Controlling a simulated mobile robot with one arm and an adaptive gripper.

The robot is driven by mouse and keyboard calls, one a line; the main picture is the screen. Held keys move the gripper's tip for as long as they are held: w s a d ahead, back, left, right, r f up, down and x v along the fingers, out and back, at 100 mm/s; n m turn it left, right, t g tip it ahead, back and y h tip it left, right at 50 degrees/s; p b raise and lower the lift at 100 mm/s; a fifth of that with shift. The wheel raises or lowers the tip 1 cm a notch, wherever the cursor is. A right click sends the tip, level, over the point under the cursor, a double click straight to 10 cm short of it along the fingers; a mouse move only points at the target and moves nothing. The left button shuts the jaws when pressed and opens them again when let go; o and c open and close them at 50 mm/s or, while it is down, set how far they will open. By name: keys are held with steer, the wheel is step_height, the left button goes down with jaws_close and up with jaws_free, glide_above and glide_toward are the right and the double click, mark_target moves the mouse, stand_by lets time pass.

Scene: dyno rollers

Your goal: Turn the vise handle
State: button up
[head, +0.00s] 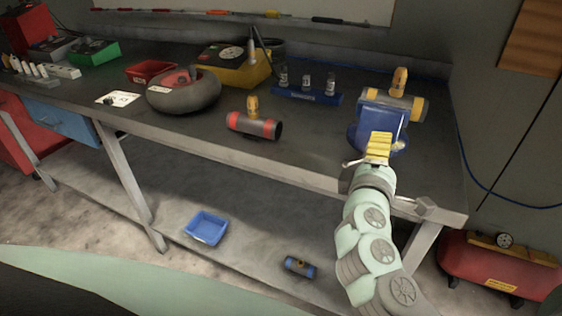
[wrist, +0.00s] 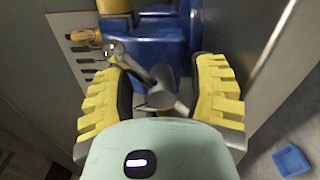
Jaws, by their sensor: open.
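The blue vise (head: 382,118) stands at the right end of the workbench, and its blue body also fills the top of the wrist view (wrist: 150,48). Its metal vise handle (wrist: 138,68) shows between my yellow fingers in the wrist view, running at a slant, with a rounded metal end toward the palm. My gripper (head: 379,142) is in front of the vise, and it also shows in the wrist view (wrist: 162,80). The fingers are open, one on each side of the handle, with gaps visible. In the head view my gripper hides much of the handle.
A grey cylinder with yellow bands (head: 408,105) sits at the vise's top. A red-banded cylinder (head: 254,126) and a blue rack (head: 306,95) are on the bench to the left. A blue tray (head: 207,228) lies below. A red compressor (head: 495,270) stands at right.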

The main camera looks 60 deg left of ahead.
steer(key=v, duration=1.2)
stand_by(0.5)
steer(key=shift+s, duration=0.1)
stand_by(0.4)
